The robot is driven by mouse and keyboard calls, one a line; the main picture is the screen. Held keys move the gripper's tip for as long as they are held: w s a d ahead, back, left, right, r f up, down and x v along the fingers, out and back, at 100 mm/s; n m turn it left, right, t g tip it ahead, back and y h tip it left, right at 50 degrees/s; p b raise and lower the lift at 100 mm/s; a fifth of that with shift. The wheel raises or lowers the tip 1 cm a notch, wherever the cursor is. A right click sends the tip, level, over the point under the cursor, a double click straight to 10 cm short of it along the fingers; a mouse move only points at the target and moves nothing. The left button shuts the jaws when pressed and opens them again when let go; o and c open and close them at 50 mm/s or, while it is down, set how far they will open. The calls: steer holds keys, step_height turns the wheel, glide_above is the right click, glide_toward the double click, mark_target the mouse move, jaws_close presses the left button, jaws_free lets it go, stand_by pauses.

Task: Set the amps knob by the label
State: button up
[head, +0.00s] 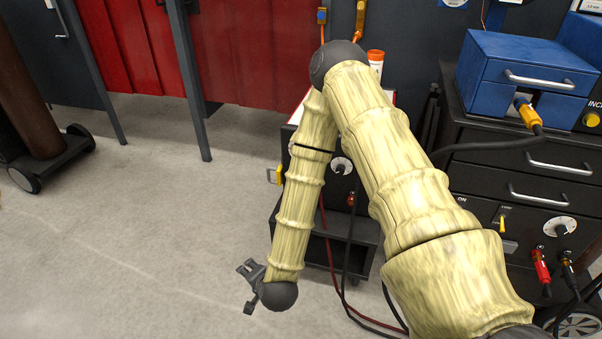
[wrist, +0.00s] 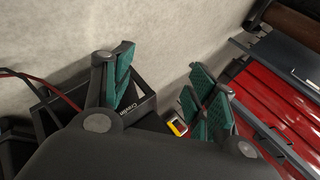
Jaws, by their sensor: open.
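A pale round dial with a dark knob (head: 341,165) is on the front of the dark machine behind my arm. My arm hides part of that machine. A second white dial with a black knob (head: 560,227) is on the dark cabinet at the right. I cannot read an amps marking or a setting label, so I cannot tell which is the amps knob. My gripper (head: 248,288) is open and empty, low over the floor, left of the machine and apart from both knobs. Its spread green-padded fingers (wrist: 166,88) show in the wrist view; no knob shows there.
The dark cabinet (head: 480,175) carries a blue drawer box (head: 525,78), a yellow switch (head: 503,218) and cable plugs (head: 541,266). Cables hang by the machine's cart (head: 325,255). Red curtains (head: 240,55) stand behind. A wheeled cylinder cart (head: 50,160) is at left. Floor between is clear.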

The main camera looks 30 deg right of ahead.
steer(key=w+d+r+m+t+h+b, duration=0.3)
steer(key=w+d+m+b, duration=0.25)
steer(key=w+m, duration=0.2)
steer(key=w+d+r+m+t+h+b, duration=0.2)
steer(key=w+d+r+m+h+b, duration=0.15)
steer(key=w+m+b, duration=0.35)
steer(key=w+d+r+m+g+h+b, duration=0.1)
steer(key=w+d+r+m+h+b, duration=0.1)
steer(key=d+r+m+h+b, duration=0.4)
steer(key=w+d+r+m+g+h+b, duration=0.1)
steer(key=d+r+m+h+b, duration=0.1)
steer(key=d+m, duration=0.7)
steer(key=b+x, duration=0.2)
steer(key=x, duration=0.8)
steer(key=shift+d+f, duration=0.25)
steer(key=shift+f, duration=0.05)
steer(key=shift+w+y, duration=0.15)
steer(key=shift+y, duration=0.1)
steer(key=shift+c, duration=0.2)
steer(key=shift+n, duration=0.25)
steer(key=c, duration=1)
